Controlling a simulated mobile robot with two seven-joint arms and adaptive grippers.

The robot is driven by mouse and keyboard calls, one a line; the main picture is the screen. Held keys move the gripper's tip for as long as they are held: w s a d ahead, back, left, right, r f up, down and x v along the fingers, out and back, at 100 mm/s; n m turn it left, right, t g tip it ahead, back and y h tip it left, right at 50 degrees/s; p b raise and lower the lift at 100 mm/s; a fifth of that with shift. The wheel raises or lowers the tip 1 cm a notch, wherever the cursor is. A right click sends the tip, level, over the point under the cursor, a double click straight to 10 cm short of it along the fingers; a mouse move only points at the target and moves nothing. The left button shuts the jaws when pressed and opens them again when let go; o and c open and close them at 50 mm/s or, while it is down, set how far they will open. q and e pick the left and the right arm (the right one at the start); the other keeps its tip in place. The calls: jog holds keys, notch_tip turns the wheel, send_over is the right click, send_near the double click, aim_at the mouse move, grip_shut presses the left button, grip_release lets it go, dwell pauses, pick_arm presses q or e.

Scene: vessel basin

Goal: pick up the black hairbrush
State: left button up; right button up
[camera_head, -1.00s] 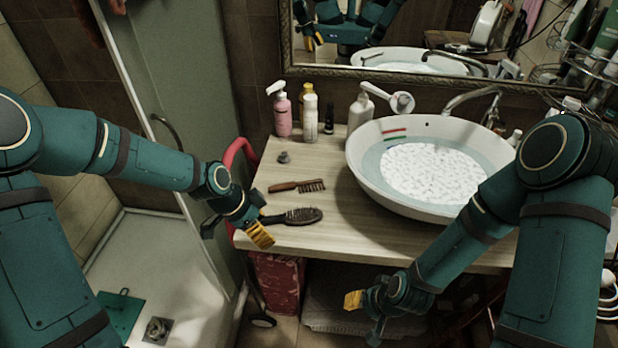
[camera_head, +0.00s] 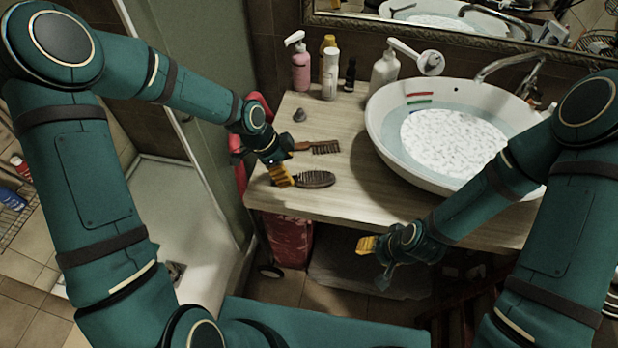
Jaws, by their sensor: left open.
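The black hairbrush (camera_head: 314,179) lies on the wooden counter near its front left edge, bristles facing up, head pointing right. Its handle end is hidden behind my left gripper. My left gripper (camera_head: 281,177) is open, with its yellow fingertips over or beside the handle end; I cannot tell whether they touch it. My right gripper (camera_head: 368,246) hangs in front of the counter's front edge, away from the brush; its jaw state is unclear.
A white basin (camera_head: 385,148) stands to the right. Several bottles, including a pink one (camera_head: 301,70), line the back of the wooden counter (camera_head: 350,200).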

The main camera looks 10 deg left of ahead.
aim_at(293, 177)
pick_arm(q)
jog(key=x, duration=0.5)
jog(key=shift+w+a+f, duration=0.1)
jog(key=shift+w+f, duration=0.05)
grip_shut()
